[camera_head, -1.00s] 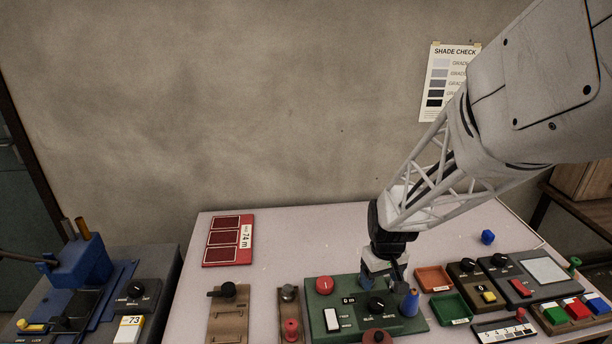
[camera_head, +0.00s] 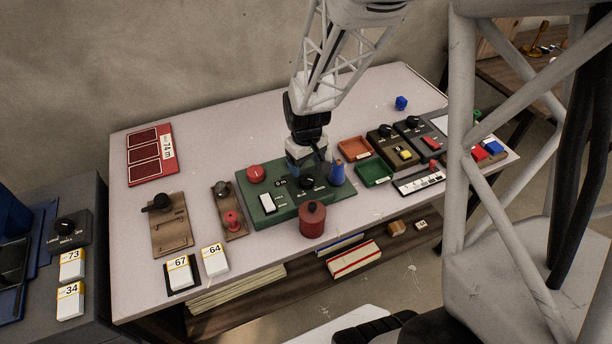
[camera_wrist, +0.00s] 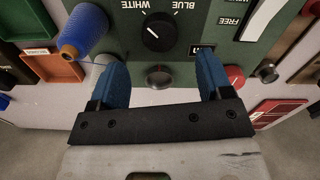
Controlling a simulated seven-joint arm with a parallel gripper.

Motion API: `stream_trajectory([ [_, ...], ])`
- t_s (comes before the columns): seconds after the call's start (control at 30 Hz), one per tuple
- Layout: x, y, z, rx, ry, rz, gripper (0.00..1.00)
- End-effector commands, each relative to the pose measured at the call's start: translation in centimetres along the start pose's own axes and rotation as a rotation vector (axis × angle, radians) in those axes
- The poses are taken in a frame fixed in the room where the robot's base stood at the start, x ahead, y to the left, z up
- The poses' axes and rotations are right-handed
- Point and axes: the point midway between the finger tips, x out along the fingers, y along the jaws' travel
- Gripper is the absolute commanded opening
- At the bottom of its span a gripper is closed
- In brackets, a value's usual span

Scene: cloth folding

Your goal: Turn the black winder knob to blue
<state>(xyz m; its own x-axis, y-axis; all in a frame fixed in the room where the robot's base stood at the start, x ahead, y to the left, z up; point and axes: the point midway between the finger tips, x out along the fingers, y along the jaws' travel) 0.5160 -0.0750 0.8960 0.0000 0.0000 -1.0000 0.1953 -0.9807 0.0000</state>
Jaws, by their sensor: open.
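The black winder knob (camera_head: 307,182) sits on the green panel (camera_head: 262,212), right of its middle. In the wrist view the knob (camera_wrist: 158,32) lies between the printed words WHITE and BLUE. Its pale mark appears to lean toward WHITE, though it is small. My gripper (camera_head: 306,165) is over the back of the panel, close behind the knob. In the wrist view its blue fingers (camera_wrist: 160,70) are spread apart with nothing held. The knob is ahead of the fingertips, apart from them. A grey round part (camera_wrist: 158,77) shows in the gap between the fingers.
A blue spool (camera_head: 337,173) stands right of the knob. A red-brown canister (camera_head: 312,219) stands in front. The panel also has a red button (camera_head: 256,174) and a white switch (camera_head: 268,203). Orange (camera_head: 354,146) and green (camera_head: 374,172) trays lie to the right.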

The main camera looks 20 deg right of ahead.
Motion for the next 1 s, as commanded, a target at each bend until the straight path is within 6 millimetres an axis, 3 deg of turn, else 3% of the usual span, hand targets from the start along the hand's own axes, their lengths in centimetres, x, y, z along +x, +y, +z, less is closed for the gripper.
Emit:
stream_trajectory([
  [0.43,5.0,0.0,0.0,0.000,-0.001,0.000,0.73],
  [0.87,5.8,0.0,0.0,0.000,0.000,0.000,0.73],
  [1.0,5.7,0.0,0.0,0.000,0.000,0.000,0.56],
])
